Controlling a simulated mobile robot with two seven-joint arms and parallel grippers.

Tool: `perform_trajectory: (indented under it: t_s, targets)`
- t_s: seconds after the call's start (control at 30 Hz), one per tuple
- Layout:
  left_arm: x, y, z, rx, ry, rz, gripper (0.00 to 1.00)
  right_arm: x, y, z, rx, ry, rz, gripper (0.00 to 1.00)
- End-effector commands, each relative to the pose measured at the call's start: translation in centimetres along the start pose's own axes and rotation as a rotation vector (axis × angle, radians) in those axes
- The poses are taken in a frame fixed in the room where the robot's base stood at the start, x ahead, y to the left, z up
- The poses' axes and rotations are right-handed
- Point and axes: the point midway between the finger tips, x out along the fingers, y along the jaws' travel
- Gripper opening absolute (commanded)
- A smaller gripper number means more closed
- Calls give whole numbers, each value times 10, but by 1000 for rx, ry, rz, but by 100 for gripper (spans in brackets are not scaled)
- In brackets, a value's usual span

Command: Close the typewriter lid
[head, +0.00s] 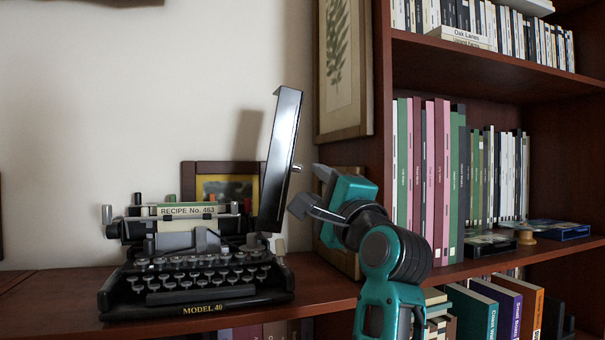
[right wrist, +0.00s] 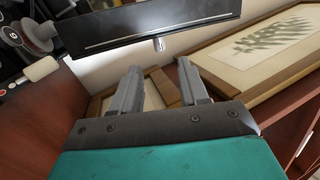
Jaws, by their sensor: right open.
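A black typewriter (head: 202,300) marked "MODEL 40" stands on a wooden shelf, with a paper reading "RECIPE No. 463" in it. Its black lid (head: 279,160) stands raised and near upright at the typewriter's right side. A small metal knob (head: 297,168) sticks out from the lid's right face. In the right wrist view the lid (right wrist: 150,25) crosses the top, with the knob (right wrist: 158,44) beyond the fingers. My right gripper (head: 306,187) is open and empty, just right of the lid and apart from it; its fingers also show in the right wrist view (right wrist: 158,85). My left gripper is not in view.
A bookcase (head: 384,120) full of books stands to the right, close to my right arm. A framed fern print (head: 366,70) hangs on the wall behind. A small framed picture (head: 187,175) stands behind the typewriter. The wooden shelf (head: 325,290) has bare room right of the typewriter.

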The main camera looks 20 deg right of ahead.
Motion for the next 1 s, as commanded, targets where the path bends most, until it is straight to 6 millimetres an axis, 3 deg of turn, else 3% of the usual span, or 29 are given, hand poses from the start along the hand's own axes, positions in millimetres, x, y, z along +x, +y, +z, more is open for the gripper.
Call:
perform_trajectory:
  t_s: [0.2, 0.4, 0.87, 1.0]
  targets:
    - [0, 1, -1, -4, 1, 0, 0, 38, 0, 0, -3, 0, 1, 44]
    - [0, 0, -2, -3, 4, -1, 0, 62, 0, 0, -2, 1, 0, 44]
    - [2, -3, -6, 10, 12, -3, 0, 73, 0, -1, -2, 2, 0, 44]
    - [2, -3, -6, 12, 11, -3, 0, 73, 0, 0, -2, 2, 0, 33]
